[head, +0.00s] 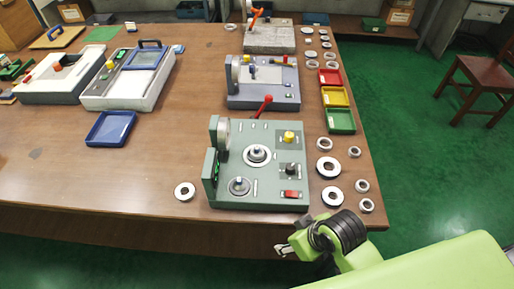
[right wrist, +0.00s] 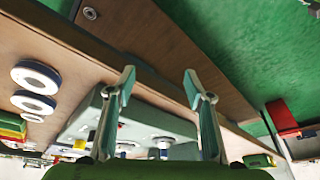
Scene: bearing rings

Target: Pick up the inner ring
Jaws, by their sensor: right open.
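Several loose bearing rings lie on the brown table; which one is the inner ring I cannot tell. Larger rings (head: 319,168) and smaller ones (head: 361,186) lie to the right of the green machine (head: 270,132). A single ring (head: 177,191) lies to its left. The machine carries two round fittings on its top. My right gripper (head: 284,250) is in front of the table's front edge, apart from the rings. In the right wrist view my right gripper (right wrist: 159,76) is open and empty, with rings (right wrist: 19,75) at the left. My left gripper is out of view.
Red (head: 330,77), yellow (head: 335,97) and green (head: 341,120) trays stand along the table's right side. A blue tray (head: 109,128) and other machines stand farther left and back. The front left of the table is clear. A chair (head: 478,86) stands at the right.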

